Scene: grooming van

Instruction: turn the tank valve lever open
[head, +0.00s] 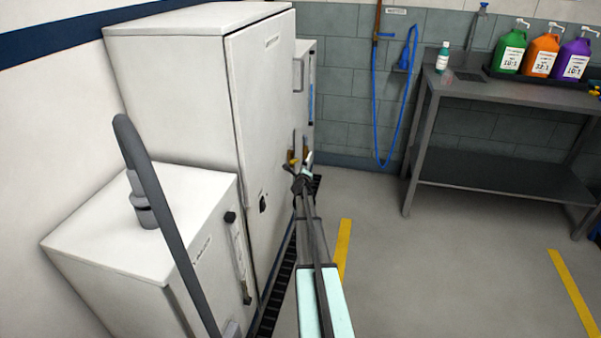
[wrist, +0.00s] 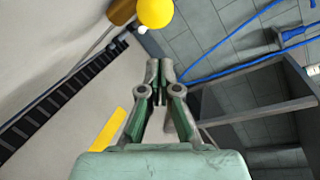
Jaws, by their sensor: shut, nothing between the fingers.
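A round yellow knob (wrist: 155,12) shows at the top of the wrist view, just beyond my fingertips. It looks like the end of the valve lever, but most of the lever is hidden. A brown-orange fitting (wrist: 122,11) with a grey rod sits left of it. In the head view the yellow part (head: 291,158) is small, by the far edge of the tall white cabinet (head: 270,110). My gripper (wrist: 159,66) is shut and empty, its fingertips together below the knob and seemingly apart from it. In the head view my gripper (head: 306,165) partly covers the fitting.
A lower white cabinet (head: 120,215) stands at the left. A blue hose (head: 376,110) hangs on the tiled wall. A grey bench (head: 500,94) at right carries green, orange and purple jugs. A dark floor grate (head: 275,290) runs along the cabinets. Floor right of my arm is clear.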

